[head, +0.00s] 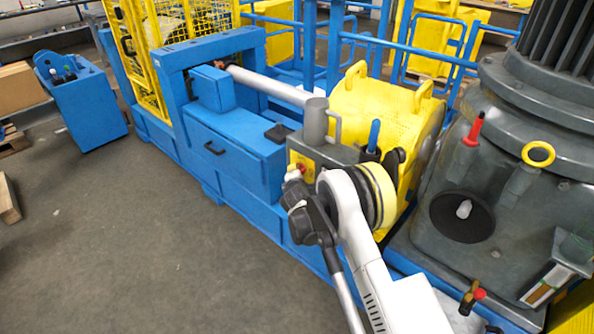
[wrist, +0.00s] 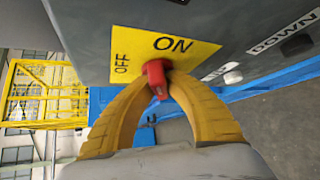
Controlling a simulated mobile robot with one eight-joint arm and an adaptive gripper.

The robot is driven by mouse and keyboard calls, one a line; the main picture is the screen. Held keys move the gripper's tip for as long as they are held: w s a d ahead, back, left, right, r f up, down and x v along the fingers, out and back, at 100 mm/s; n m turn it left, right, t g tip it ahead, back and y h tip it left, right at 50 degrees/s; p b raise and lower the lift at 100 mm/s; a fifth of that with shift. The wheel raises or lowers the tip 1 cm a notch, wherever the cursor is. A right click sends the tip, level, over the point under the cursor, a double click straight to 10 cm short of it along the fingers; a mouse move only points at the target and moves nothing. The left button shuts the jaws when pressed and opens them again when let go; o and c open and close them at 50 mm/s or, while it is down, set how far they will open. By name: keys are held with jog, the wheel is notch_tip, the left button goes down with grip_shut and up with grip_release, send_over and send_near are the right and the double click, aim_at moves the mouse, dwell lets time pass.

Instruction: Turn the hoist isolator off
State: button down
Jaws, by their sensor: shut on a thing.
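The isolator's red knob (wrist: 154,74) stands out from a yellow label plate (wrist: 190,49) on the grey control box (wrist: 225,18) in the wrist view. The plate reads ON along the top and OFF, turned sideways, at the left. My gripper (wrist: 160,80) has its two yellow fingers closed around the red knob from both sides. The fingertips cover part of the knob, so I cannot tell for sure which word it points to. In the head view the grey control box (head: 340,154) stands beyond my arm, which hides part of it.
A blue machine frame (head: 225,150) and a yellow perforated guard (head: 375,110) stand close by. The grey floor (head: 130,240) at left is open.

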jog(key=n+g+h, duration=0.3)
jog(key=shift+g+p, duration=0.35)
jog(key=shift+g, duration=0.05)
jog(key=n+g+h+b, duration=0.1)
jog(key=n+g+h, duration=0.1)
jog(key=h, duration=0.1)
jog(key=shift+g, duration=0.4)
dwell(0.4)
jog(key=c, duration=1.4)
grip_release()
jog(key=shift+d, duration=0.1)
jog(key=v, duration=1.2)
jog(key=shift+w+a, duration=0.1)
jog(key=shift+a, duration=0.15)
